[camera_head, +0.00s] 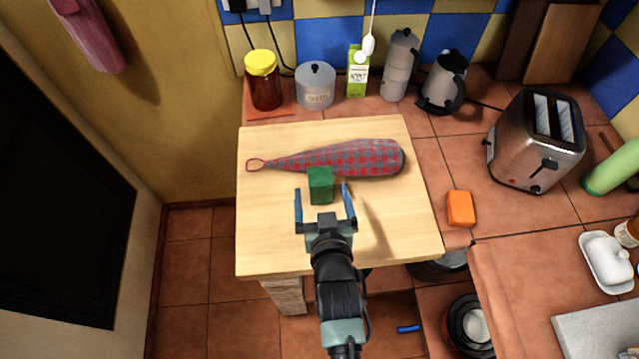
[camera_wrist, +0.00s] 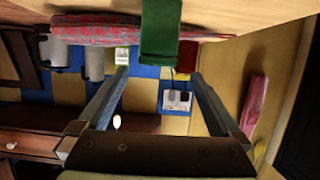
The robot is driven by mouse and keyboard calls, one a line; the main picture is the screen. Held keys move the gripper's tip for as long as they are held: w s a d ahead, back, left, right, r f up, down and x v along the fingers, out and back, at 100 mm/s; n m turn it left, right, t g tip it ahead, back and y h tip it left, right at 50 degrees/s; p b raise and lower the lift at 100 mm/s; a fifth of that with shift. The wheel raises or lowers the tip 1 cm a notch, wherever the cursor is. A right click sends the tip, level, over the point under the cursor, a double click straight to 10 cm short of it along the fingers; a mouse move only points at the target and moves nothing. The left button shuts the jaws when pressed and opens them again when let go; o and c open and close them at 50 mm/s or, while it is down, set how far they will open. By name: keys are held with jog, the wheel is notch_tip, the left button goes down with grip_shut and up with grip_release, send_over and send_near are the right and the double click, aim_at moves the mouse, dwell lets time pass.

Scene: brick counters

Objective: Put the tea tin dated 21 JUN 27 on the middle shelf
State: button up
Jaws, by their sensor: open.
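A dark green box-shaped tin (camera_head: 320,186) stands on the light wooden board, in front of a red checked bag. My gripper (camera_head: 321,190) is open and empty, with its blue fingers on the near side of the tin, one toward each side. The wrist view shows the tin (camera_wrist: 160,35) ahead of the gap between the fingertips (camera_wrist: 160,73), apart from them. An orange box (camera_head: 460,208) lies on the tiled counter to the right; I cannot tell if it is a tea tin. No date is readable on either. I cannot make out a middle shelf.
The checked bag (camera_head: 345,159) lies across the wooden board (camera_head: 270,225) behind the tin. A red jar (camera_head: 265,82), a grey canister (camera_head: 315,86) and a green carton (camera_head: 357,75) stand along the wall. A toaster (camera_head: 537,142) stands right. The board's front is clear.

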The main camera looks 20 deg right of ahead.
aim_at(321, 178)
jog(key=shift+d+x, duration=0.2)
jog(key=shift+x, duration=3.1)
jog(key=shift+s+r, duration=0.1)
grip_shut()
